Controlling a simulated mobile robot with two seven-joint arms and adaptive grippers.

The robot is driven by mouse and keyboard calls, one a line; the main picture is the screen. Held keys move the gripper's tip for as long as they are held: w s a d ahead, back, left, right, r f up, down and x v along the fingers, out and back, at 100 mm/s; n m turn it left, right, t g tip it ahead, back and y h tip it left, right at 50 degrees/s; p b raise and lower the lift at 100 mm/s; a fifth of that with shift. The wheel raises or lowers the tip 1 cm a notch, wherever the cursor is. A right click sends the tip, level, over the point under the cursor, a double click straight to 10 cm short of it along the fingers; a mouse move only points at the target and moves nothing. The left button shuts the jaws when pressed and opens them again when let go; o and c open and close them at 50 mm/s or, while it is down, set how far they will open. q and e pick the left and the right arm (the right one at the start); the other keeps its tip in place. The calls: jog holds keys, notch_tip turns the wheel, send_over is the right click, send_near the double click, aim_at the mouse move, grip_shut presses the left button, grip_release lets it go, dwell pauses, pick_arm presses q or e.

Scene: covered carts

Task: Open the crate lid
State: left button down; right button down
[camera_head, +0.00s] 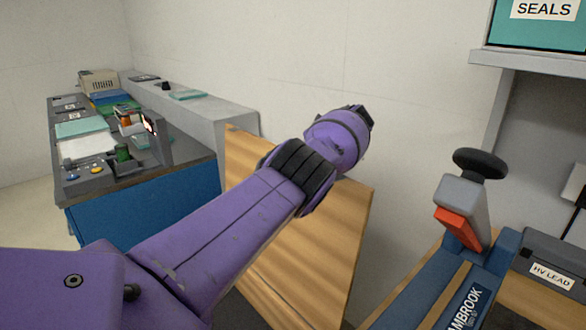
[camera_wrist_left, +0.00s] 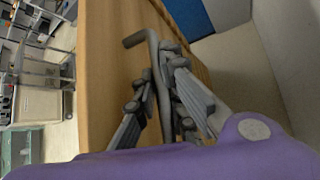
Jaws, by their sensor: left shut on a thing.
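The crate lid (camera_head: 318,255) is a light wooden panel in the middle of the head view, standing at a steep tilt with my purple left arm across it. Its wooden face (camera_wrist_left: 105,75) also fills the middle of the left wrist view. A grey bent bar handle (camera_wrist_left: 136,39) shows against the wood there. My left gripper (camera_wrist_left: 160,82) has its fingers closed around this handle. In the head view the left fingers are hidden behind my arm and the panel. My right gripper is not in view.
A grey-topped blue bench (camera_head: 140,200) with panels and small items stands at the left. A low grey ledge (camera_head: 225,115) runs behind the lid. At the right are a blue tool with a black knob (camera_head: 480,163) and a dark HV LEAD box (camera_head: 550,255).

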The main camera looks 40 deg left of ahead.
pick_arm(q)
jog(key=shift+w+f, duration=0.2)
dwell(0.4)
jog(key=c, duration=1.8)
grip_release()
jog(key=shift+r, duration=0.1)
jog(key=v, duration=0.7)
jog(key=shift+w+d+r, duration=0.1)
jog(key=shift+d, duration=0.15)
